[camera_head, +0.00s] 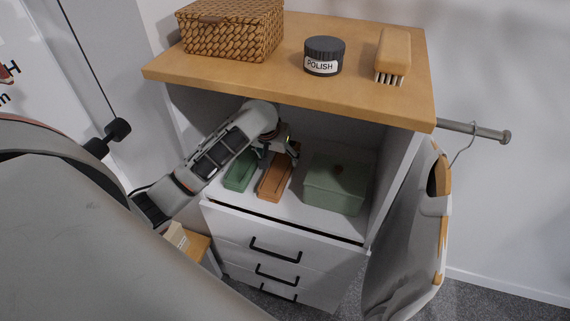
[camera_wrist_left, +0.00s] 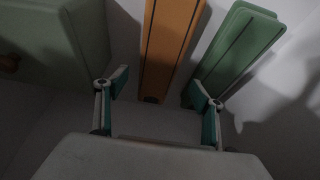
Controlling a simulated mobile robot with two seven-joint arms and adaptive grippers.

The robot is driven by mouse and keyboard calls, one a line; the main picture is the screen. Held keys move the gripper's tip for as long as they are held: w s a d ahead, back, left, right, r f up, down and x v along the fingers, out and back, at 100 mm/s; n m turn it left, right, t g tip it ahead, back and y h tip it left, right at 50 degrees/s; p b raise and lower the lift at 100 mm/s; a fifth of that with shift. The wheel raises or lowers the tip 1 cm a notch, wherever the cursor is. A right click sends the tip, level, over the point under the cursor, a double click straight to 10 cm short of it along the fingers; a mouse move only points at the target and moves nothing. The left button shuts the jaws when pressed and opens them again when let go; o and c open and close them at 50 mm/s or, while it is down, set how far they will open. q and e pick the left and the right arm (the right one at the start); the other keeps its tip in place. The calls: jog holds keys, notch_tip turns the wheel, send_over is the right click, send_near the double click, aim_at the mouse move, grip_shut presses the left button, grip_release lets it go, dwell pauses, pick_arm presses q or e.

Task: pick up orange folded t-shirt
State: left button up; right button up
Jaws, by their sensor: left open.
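The orange folded t-shirt (camera_head: 276,178) lies as a long narrow block on the white shelf under the wooden top, between a green folded item and a green box. It also shows in the left wrist view (camera_wrist_left: 171,45), straight ahead of the fingers. My left gripper (camera_head: 279,150) reaches into the shelf space from the left and is above the orange t-shirt. In the wrist view my left gripper (camera_wrist_left: 158,92) is open, with one finger on each side of the orange t-shirt's near end. Nothing is between the fingertips. My right gripper is not in view.
The green folded item (camera_head: 241,171) lies left of the orange one. The green lidded box (camera_head: 336,184) stands right. The wooden top (camera_head: 270,75) overhangs the shelf and carries a woven basket (camera_head: 232,30), polish tin (camera_head: 324,56) and brush (camera_head: 393,55). A garment (camera_head: 408,240) hangs right.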

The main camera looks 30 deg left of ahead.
aim_at(280, 164)
pick_arm(q)
jog(key=shift+f, duration=0.5)
jog(key=x, duration=0.5)
jog(key=shift+d, duration=0.1)
jog(key=c, duration=1.3)
